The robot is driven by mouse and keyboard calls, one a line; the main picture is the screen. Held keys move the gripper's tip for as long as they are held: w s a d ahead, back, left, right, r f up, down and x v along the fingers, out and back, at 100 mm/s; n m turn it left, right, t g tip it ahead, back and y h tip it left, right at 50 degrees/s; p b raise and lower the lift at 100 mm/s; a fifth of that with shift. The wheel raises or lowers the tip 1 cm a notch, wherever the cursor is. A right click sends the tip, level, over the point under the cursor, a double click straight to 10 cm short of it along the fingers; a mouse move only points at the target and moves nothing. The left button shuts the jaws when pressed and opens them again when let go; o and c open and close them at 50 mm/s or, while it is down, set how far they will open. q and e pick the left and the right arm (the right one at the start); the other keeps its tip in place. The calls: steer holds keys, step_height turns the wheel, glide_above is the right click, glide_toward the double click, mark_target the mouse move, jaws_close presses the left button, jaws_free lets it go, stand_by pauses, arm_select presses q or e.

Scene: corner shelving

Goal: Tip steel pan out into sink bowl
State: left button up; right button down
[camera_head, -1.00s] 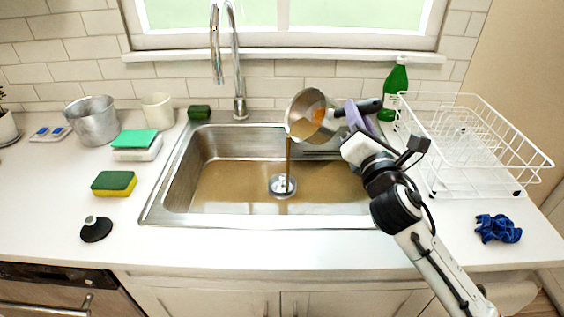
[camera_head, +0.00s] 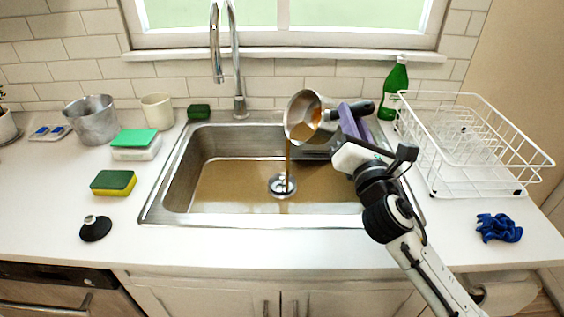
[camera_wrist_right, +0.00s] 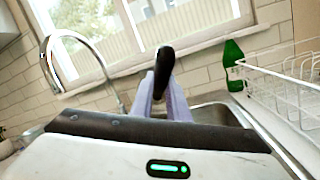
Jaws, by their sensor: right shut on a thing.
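The steel pan (camera_head: 303,112) is tilted over the sink bowl (camera_head: 225,176), its opening facing left and down. Brown liquid (camera_head: 288,158) runs from its rim in a thin stream toward the drain strainer (camera_head: 282,185). Brown liquid covers the bowl's floor. My right gripper (camera_head: 352,117) is shut on the pan's black handle, at the sink's back right. In the right wrist view the lilac fingers (camera_wrist_right: 162,98) close around the dark handle (camera_wrist_right: 164,62), and the pan body is hidden. My left gripper is not in view.
A tall faucet (camera_head: 238,75) stands behind the bowl, left of the pan. A green bottle (camera_head: 394,88) and a white wire dish rack (camera_head: 470,145) stand to the right. A blue cloth (camera_head: 498,228) lies in front of the rack. Sponges and cups occupy the left counter.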

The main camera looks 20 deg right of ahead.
steer(key=shift+a, duration=0.25)
